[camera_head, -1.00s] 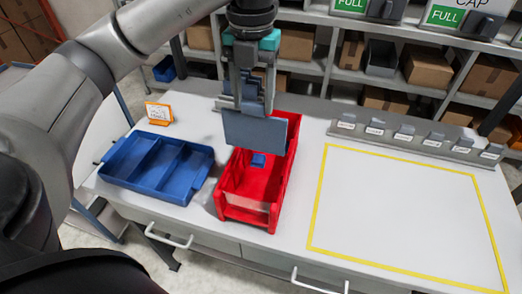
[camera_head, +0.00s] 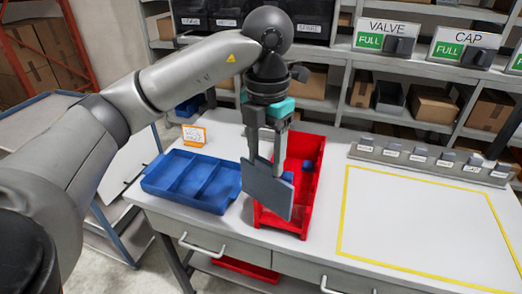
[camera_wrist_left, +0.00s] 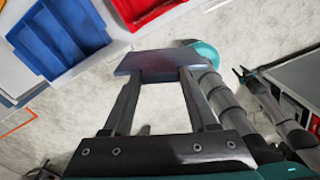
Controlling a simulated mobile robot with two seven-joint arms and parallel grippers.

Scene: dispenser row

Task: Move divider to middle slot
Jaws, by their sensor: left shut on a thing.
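My left gripper (camera_head: 266,158) is shut on a flat blue-grey divider (camera_head: 267,191), held upright and slightly tilted. In the left wrist view the divider (camera_wrist_left: 157,62) spans both fingertips (camera_wrist_left: 158,76), with floor around it and the red bin beyond. In the head view the divider covers part of the long red bin (camera_head: 285,228). A small blue piece shows inside the bin beside the divider; the bin's slots are partly hidden. In the left wrist view a dark, teal-banded gripper (camera_wrist_left: 243,76), seemingly my right one, is at the right edge, too small to judge.
A blue compartment tray (camera_head: 190,205) sits left of the red bin on the white table (camera_head: 225,137). An orange-framed card (camera_head: 194,135) stands behind the tray. A yellow-outlined area (camera_head: 430,215) at right is clear. A row of labelled grey holders (camera_head: 430,160) stands behind it.

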